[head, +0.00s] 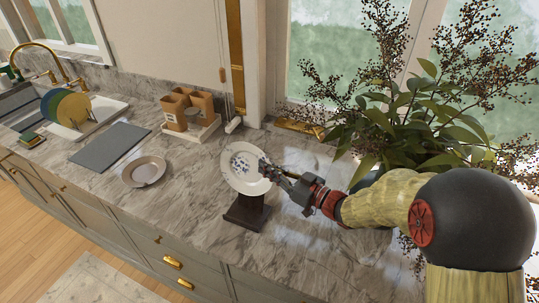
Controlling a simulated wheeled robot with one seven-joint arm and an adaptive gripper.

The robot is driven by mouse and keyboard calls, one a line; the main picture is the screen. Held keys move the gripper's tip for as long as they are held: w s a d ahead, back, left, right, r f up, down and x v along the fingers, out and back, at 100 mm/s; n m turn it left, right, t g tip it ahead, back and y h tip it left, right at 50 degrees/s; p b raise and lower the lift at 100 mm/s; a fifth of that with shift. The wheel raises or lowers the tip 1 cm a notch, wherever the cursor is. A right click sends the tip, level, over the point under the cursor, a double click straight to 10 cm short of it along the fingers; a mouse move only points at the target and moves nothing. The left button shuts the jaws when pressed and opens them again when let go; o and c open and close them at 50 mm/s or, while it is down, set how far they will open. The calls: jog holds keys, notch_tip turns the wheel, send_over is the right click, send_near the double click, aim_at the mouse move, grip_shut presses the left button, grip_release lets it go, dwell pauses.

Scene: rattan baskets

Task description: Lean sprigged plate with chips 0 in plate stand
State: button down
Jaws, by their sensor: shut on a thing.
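A white plate with a dark sprigged pattern in its middle (240,164) is held tilted up, facing the camera. My gripper (268,167) is shut on the plate's right edge. A dark brown stand (246,213) is on the marble counter directly below the plate. The plate's lower edge is at the top of the stand in the picture. I cannot tell whether they touch, and the stand's upper part is hidden behind the plate. Chips on the rim are too small to make out.
A shallow beige dish (144,171) and a grey mat (110,146) lie to the left. Brown containers (187,108) stand on a white tray at the back. Colored plates (66,107) stand by the sink. A leafy plant (420,120) crowds the right. The counter's front left is clear.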

jog(key=shift+s+r, duration=0.1)
jog(key=shift+r, duration=0.05)
dwell(0.3)
notch_tip(320, 180, down, 10)
jog(key=b, duration=0.6)
jog(key=shift+b, duration=0.3)
dwell(0.5)
jog(key=c, duration=1.9)
grip_release()
jog(key=shift+d, duration=0.1)
jog(key=v, duration=1.2)
jog(key=shift+s, duration=0.1)
